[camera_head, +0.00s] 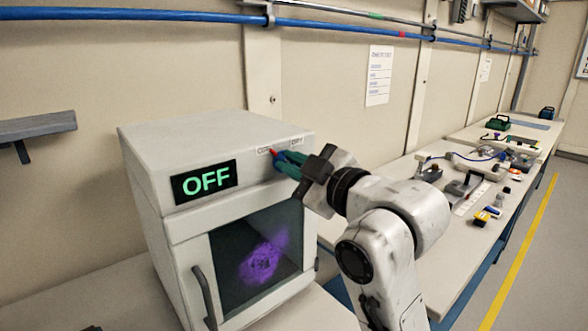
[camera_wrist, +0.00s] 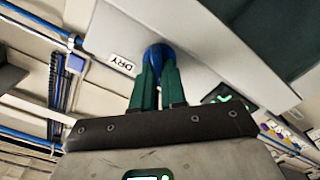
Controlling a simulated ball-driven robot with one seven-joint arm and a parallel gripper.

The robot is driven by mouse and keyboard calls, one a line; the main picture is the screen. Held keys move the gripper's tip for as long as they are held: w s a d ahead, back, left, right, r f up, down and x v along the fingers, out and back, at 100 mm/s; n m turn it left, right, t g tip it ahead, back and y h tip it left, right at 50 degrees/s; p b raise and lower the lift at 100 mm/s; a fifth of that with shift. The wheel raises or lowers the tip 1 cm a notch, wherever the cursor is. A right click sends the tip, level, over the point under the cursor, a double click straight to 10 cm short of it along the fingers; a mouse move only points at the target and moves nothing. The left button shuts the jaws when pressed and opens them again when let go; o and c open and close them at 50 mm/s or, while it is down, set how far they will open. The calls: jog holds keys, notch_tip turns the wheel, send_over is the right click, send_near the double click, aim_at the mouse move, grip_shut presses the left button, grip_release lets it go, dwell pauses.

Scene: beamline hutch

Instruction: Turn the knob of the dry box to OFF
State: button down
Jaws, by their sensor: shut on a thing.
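The dry box (camera_head: 145,150) is a white cabinet at the left of the head view. Its lit display (camera_head: 205,181) reads OFF in green. The blue knob (camera_wrist: 156,52) is on its upper front panel, between two small labels; the right-hand one (camera_head: 297,141) reads DRY, which also shows in the wrist view (camera_wrist: 122,65). My gripper (camera_head: 284,163) has green fingers, shut on the knob from the front; they also show in the wrist view (camera_wrist: 157,73). The fingers hide most of the knob in the head view, where a small red mark shows beside them. Its pointing direction is unclear.
The box door (camera_head: 255,256), with a dark window glowing purple inside and a handle (camera_head: 204,297), appears closed below the knob. A long bench (camera_head: 392,180) with tools and small parts runs away to the right. Blue pipes (camera_head: 170,16) run along the wall above.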

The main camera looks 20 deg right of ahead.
jog(key=shift+f+n, duration=0.1)
jog(key=shift+n, duration=0.2)
jog(key=c, duration=1.2)
grip_release()
jog(key=p+v, duration=0.7)
jog(key=v, duration=0.3)
jog(key=shift+s+d+p, duration=0.15)
jog(key=shift+s+p, duration=0.2)
jog(key=shift+p, duration=0.05)
